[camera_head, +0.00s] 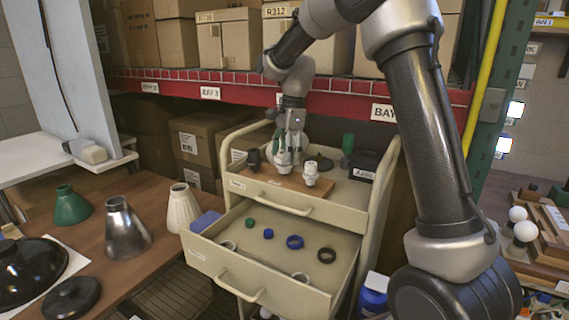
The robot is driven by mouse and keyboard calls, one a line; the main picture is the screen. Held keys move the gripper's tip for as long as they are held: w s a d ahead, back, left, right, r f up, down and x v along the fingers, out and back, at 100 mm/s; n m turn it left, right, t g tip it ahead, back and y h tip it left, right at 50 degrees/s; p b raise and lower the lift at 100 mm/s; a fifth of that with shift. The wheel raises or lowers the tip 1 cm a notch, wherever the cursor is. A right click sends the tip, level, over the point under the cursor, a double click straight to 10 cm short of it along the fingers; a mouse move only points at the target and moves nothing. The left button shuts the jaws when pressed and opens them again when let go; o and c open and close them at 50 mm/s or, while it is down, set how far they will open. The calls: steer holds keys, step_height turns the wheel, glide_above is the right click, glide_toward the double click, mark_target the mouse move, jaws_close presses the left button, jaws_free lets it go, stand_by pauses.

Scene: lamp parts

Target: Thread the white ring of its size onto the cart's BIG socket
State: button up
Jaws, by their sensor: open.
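The cart's top holds a brown board (270,180) with several sockets. A black socket (254,161) stands at its left and a white socket (310,174) at its right. Another pale socket (283,163) stands between them, just below my gripper (288,150). My gripper points down, open, with its fingers partly overlapping that socket; I cannot tell whether they touch. I cannot tell surely which socket is the big one.
The drawer also holds a green ring (249,223), a small blue ring (268,234), a larger blue ring (294,242) and a black ring (326,255). A green-handled tool (347,147) and black box (373,166) stand at the cart's right.

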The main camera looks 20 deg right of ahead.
steer(key=n, duration=0.4)
steer(key=shift+w+g, duration=0.1)
steer(key=shift+g, duration=0.3)
steer(key=n, duration=0.6)
steer(key=shift+a+g+h, duration=0.1)
steer(key=shift+g+h, duration=0.2)
steer(key=shift+h, duration=0.1)
steer(key=n+h, duration=0.1)
steer(key=n, duration=0.4)
steer(key=shift+n, duration=0.4)
steer(key=n, duration=0.5)
steer(key=shift+a+n+h, duration=0.15)
steer(key=shift+n+h, duration=0.15)
steer(key=shift+h, duration=0.1)
steer(key=c, duration=1.1)
steer(key=m, duration=0.4)
steer(key=shift+y, duration=0.4)
steer(key=m, duration=0.3)
